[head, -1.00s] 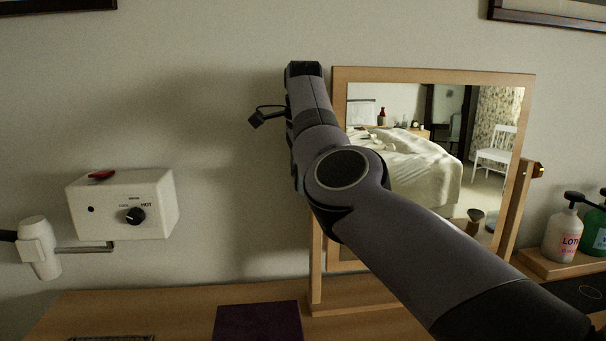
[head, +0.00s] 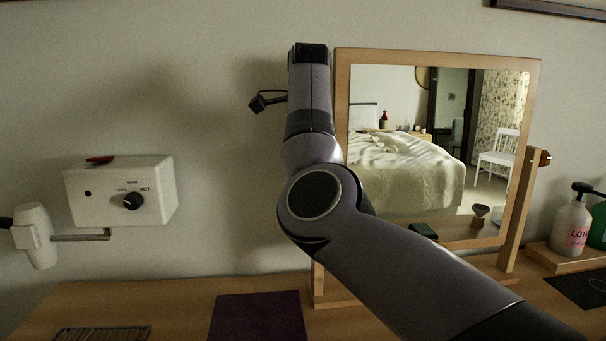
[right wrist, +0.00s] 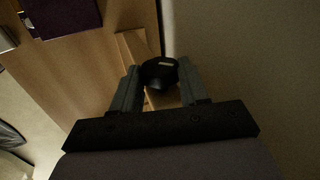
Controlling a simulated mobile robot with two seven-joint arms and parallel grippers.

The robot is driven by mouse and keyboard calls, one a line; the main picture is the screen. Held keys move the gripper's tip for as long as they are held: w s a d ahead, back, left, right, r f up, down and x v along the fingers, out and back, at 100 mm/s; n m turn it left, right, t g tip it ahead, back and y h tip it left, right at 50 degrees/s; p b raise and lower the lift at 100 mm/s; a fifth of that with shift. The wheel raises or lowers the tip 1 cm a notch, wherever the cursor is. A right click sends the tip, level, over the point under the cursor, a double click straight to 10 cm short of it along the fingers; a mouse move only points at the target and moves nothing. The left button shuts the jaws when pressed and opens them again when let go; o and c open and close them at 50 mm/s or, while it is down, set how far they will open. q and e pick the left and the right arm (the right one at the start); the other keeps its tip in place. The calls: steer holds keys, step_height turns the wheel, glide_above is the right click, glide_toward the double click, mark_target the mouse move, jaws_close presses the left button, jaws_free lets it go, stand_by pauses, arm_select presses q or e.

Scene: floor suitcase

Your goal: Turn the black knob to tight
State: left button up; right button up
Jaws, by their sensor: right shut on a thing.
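In the right wrist view, a black round knob (right wrist: 160,74) with a small pale mark sits between the two fingers of my right gripper (right wrist: 159,69). The gripper is shut on it. Wooden parts of a stand show just behind the knob. In the head view, my right arm stands in front of the left side of a wood-framed mirror (head: 400,195) and hides the knob and the gripper fingers. I cannot read the knob's mark or any tight label. My left gripper is in neither view.
A white wall box (head: 95,205) with a black dial (head: 132,201) and a hair dryer (head: 36,238) are at left. A dark purple book (head: 258,318) lies on the wooden table (head: 185,300). A lotion bottle (head: 571,228) stands at right. The wall is close behind the mirror.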

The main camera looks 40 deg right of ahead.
steer(key=t+b, duration=0.1)
steer(key=t+h+b, duration=0.1)
steer(key=b, duration=0.1)
steer(key=f+b, duration=0.1)
steer(key=b, duration=0.1)
steer(key=shift+s+a+t, duration=0.15)
steer(key=shift+s+t, duration=0.1)
steer(key=shift+t, duration=0.15)
steer(key=shift+t+h+b, duration=0.3)
steer(key=shift+h+b, duration=0.1)
steer(key=shift+b, duration=0.05)
steer(key=shift+s+t+h+b, duration=0.15)
steer(key=shift+t+h+b, duration=0.35)
steer(key=shift+t+b, duration=0.55)
steer(key=shift+r+t+h+b, duration=0.1)
steer(key=shift+t+h+b, duration=0.2)
steer(key=shift+t+b, duration=0.2)
steer(key=shift+s+r+t+b, duration=0.1)
steer(key=shift+t+b, duration=0.15)
steer(key=shift+b, duration=0.05)
steer(key=o, duration=1.1)
steer(key=shift+c, duration=0.2)
